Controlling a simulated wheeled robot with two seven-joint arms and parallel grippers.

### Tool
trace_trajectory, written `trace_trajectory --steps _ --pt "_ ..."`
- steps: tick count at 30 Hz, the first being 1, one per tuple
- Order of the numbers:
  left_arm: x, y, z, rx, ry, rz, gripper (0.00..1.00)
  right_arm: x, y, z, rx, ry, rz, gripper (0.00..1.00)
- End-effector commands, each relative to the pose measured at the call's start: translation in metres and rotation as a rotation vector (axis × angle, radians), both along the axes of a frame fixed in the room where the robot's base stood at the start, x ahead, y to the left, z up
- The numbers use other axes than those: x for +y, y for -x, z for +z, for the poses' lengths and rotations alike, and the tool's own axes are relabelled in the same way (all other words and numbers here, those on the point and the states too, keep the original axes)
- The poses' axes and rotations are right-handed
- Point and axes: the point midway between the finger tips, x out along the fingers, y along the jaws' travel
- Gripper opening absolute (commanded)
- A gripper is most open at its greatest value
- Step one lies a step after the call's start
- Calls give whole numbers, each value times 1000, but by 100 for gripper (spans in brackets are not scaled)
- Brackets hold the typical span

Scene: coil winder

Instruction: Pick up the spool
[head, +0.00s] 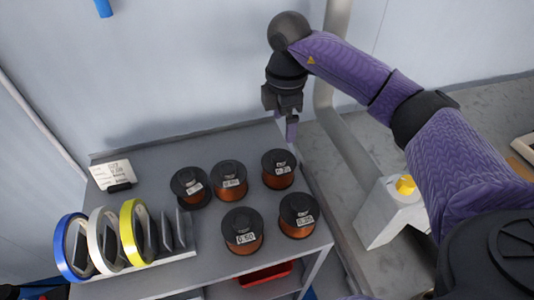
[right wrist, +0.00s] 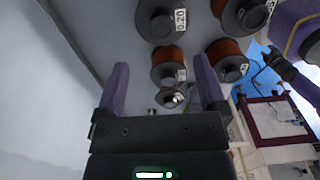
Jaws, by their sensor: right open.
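Several copper-wire spools with black flanges stand upright on the grey table. The back right spool (head: 278,168) is nearest my right gripper (head: 291,134). Other spools are the back middle one (head: 229,180), the back left one (head: 189,187), the front left one (head: 242,231) and the front right one (head: 298,214). My right gripper is open and empty, pointing down near the table's back right corner, apart from the spools. My left gripper cannot be made out.
Blue, white and yellow tape rolls (head: 131,232) stand in a rack at the table's left. A small card (head: 112,174) stands behind them. A white block with a yellow insert (head: 395,208) stands right of the table. The wall is close behind. A red bin (head: 265,275) sits below.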

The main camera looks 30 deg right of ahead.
Motion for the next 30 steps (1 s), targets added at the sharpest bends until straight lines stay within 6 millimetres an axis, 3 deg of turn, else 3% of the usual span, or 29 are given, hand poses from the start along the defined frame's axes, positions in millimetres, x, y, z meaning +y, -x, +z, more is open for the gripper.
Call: trace_trajectory --steps 6,14,20,23,30 --pt "0 17 -13 33 -1 1 63 2 0 -44 4 -3 5 90" --pt "0 17 -28 34 0 2 63 8 -7 -91 4 -6 7 90" --pt "2 14 -27 28 -3 0 63 8 -7 -93 -1 -6 8 90" --pt "2 12 -27 26 -3 0 63 8 -7 -93 0 -6 9 73" --pt "3 12 -27 25 -4 0 63 8 -7 -92 -1 -7 9 22"
